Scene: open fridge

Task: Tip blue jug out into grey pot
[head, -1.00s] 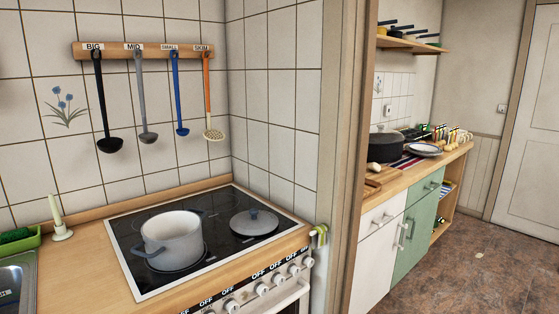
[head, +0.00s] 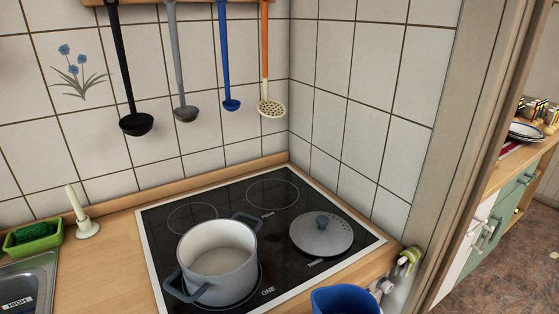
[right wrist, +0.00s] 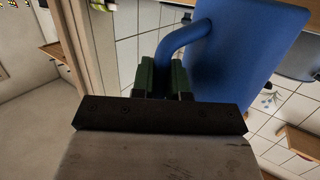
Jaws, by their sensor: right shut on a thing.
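The grey pot (head: 215,262) stands uncovered on the front left of the black hob, with two side handles; no contents are visible in it. The blue jug (head: 346,300) shows at the bottom edge of the head view, to the right of the pot and apart from it; most of it is cut off. In the right wrist view, my right gripper (right wrist: 163,80) has its green fingers shut on the handle of the blue jug (right wrist: 240,55). My left gripper is in neither view.
The pot's grey lid (head: 321,236) lies on the right of the hob (head: 265,213). Several ladles, including a black one (head: 135,124), hang above the hob. A candle holder (head: 87,228) and a green sponge tray (head: 33,237) are at left. A wall edge (head: 455,150) rises at right.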

